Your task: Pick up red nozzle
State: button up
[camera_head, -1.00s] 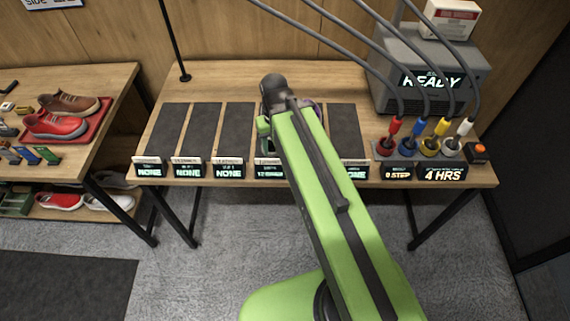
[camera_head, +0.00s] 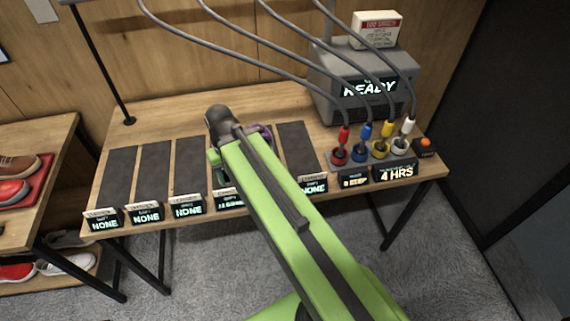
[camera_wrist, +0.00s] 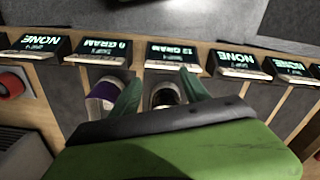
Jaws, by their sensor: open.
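The red nozzle (camera_head: 344,134) stands upright in its red holder (camera_head: 340,156) at the left end of the nozzle row, with a grey hose rising from it. My gripper (camera_head: 216,158) is to the left of it, over the dark mats near the middle of the table, well apart from the nozzle. In the wrist view my green gripper fingers (camera_wrist: 160,95) are spread apart. The red nozzle itself is not clearly visible in the wrist view.
Blue (camera_head: 366,131), yellow (camera_head: 386,129) and white (camera_head: 407,126) nozzles stand to the right of the red one. A grey machine (camera_head: 325,85) reading READY stands behind them. Small displays (camera_head: 188,207) line the front edge. Hoses hang above the table. A shoe table is at left.

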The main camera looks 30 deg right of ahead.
aim_at(344, 131)
jog(key=u, duration=1.65)
jog(key=k, duration=0.8)
jog(key=u, duration=0.05)
